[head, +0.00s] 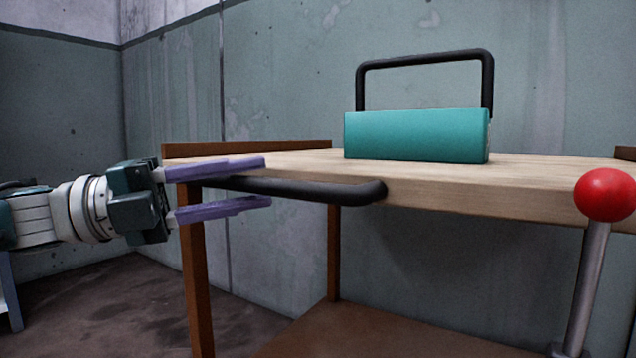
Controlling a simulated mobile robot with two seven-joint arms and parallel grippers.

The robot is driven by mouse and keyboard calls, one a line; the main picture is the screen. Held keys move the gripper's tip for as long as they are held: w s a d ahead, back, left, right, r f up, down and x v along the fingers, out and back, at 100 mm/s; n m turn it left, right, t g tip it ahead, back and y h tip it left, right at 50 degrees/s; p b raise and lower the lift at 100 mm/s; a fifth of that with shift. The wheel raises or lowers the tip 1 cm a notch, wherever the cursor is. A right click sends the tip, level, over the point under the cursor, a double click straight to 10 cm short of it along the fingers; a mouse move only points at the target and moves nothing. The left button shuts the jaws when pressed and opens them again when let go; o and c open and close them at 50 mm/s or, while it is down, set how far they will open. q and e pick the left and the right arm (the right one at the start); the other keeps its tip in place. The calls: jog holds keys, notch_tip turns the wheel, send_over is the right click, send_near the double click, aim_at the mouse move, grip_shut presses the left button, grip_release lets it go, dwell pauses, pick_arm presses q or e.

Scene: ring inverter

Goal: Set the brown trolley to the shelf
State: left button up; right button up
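The brown trolley (197,270) stands in front of me, with brown posts, a pale wooden top and a brown lower deck (390,338). A black bar handle (340,191) runs along the near edge of its top. My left gripper (266,182) has purple fingers, one above and one below the left part of this handle. The fingers are apart, with a gap visible below the bar. I cannot tell whether the upper finger touches it. My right gripper is out of view. I cannot make out a separate shelf.
A teal box (415,135) with a black carrying handle (425,60) sits on the wooden top. A red ball (604,194) on a metal rod (587,290) stands at the right, in front of the top. Grey-green walls close off the back; bare floor (130,305) shows at lower left.

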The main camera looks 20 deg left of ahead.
pick_arm(q)
jog(key=shift+o, duration=1)
jog(key=shift+d, duration=0.1)
jog(key=shift+s, duration=0.1)
jog(key=p+v, duration=0.1)
jog(key=v, duration=0.9)
jog(key=shift+p, duration=0.35)
